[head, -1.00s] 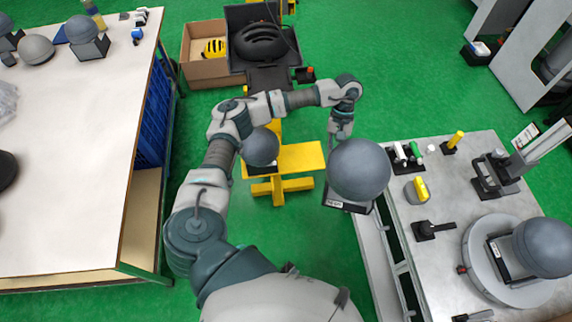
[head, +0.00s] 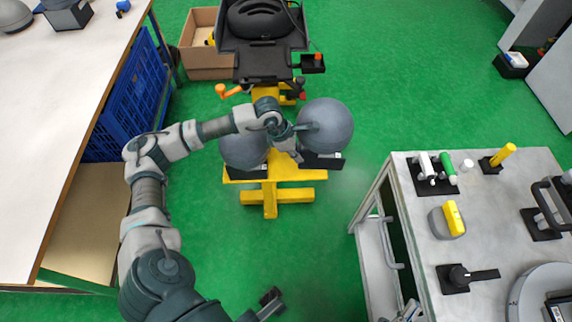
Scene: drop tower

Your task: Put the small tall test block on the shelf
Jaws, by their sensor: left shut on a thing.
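My left gripper (head: 298,136) is shut on a grey, ball-topped block (head: 328,118) with a black base (head: 322,162). It holds this block at the right side of the yellow stand, and the fingertips are partly hidden. Another grey ball-topped block (head: 243,153) is just left of it at the yellow stand (head: 270,192), partly behind my wrist. I cannot tell whether the held block touches the stand, or which block is the small tall one. A pale lower shelf (head: 72,225) is under the white bench at the left.
A black carriage (head: 262,52) stands behind the yellow stand. A grey cart (head: 400,215) with tools is at right. Green floor between is clear.

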